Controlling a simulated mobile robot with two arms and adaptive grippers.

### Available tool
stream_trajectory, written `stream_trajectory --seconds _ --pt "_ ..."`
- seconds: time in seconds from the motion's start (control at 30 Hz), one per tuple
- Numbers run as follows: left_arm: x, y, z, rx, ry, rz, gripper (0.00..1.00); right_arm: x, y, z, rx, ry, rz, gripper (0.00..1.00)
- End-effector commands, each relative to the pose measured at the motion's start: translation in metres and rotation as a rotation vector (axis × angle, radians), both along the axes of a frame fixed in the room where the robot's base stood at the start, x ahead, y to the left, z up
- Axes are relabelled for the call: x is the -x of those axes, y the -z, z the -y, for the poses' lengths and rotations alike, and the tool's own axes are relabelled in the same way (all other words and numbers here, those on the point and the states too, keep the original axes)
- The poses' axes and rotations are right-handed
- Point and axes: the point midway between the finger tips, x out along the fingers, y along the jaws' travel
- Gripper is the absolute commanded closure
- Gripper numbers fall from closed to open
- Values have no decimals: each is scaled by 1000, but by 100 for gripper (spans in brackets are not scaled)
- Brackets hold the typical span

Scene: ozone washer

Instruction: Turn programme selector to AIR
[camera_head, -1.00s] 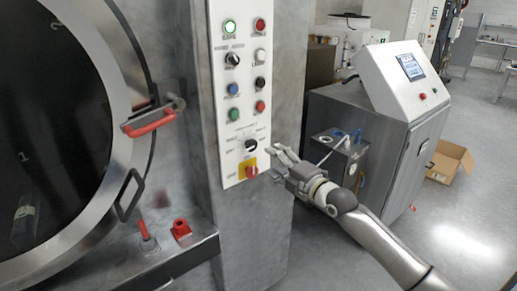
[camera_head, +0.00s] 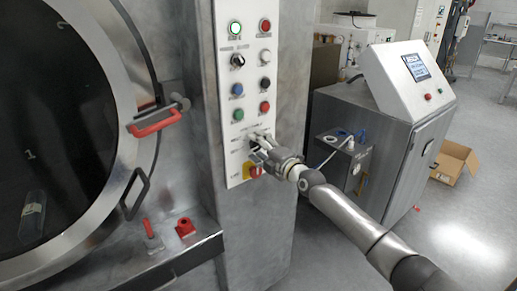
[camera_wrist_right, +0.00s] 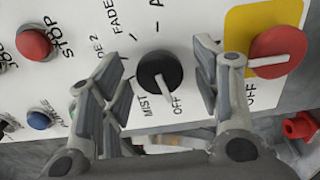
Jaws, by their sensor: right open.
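The programme selector (camera_wrist_right: 160,74) is a round black knob with a white pointer on a white panel. In the right wrist view its pointer faces the lower edge, between the printed words MIST and OFF. Part of another label starting with A shows above it. My right gripper (camera_wrist_right: 158,85) is open, with one set of fingers on each side of the knob; I cannot tell whether they touch it. In the head view the right gripper (camera_head: 257,140) is at the lower panel and largely covers the selector. My left gripper is not in view.
A red switch on a yellow plate (camera_wrist_right: 275,50) sits close beside the right-hand fingers. A red stop button (camera_wrist_right: 34,43) and a blue button (camera_wrist_right: 40,120) are to the left. The washer door (camera_head: 110,190) stands left of the panel; a steel cabinet (camera_head: 385,135) stands right.

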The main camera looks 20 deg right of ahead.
Motion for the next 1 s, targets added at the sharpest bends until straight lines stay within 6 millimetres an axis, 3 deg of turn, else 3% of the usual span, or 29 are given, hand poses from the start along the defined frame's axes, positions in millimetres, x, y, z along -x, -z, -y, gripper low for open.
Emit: stream_trajectory --seconds 0.23,0.6,1.0 --pt "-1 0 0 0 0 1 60 0 0 0 0 0 -1 42" --pt "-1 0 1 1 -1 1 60 0 0 0 0 0 -1 88" --pt "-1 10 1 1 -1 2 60 0 3 -1 -77 -1 -29 88"
